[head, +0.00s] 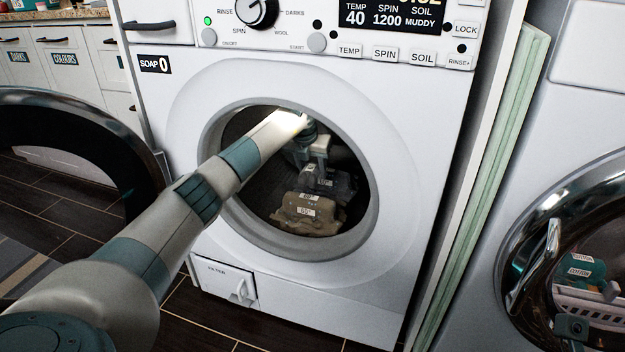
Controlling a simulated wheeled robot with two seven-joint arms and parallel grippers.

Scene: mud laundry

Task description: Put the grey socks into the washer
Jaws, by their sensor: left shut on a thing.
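The washer (185,110) stands in front of me with its round door swung open to the left. My left arm reaches through the opening, and my left gripper (320,176) is inside the drum. It is shut on a dark grey bundle with a small white label, which looks like the grey socks (340,184). The bundle is at the gripper's fingertips, just behind a tan, labelled bundle (300,222) lying on the drum floor. I cannot tell whether the grey bundle touches the drum. My right gripper is out of view.
The open washer door (70,110) fills the left side. A second machine with a round glass door (590,260) stands at the right, with labelled items and a white basket showing in its glass. A pale green panel (490,170) stands between the machines. Drawers are at the back left.

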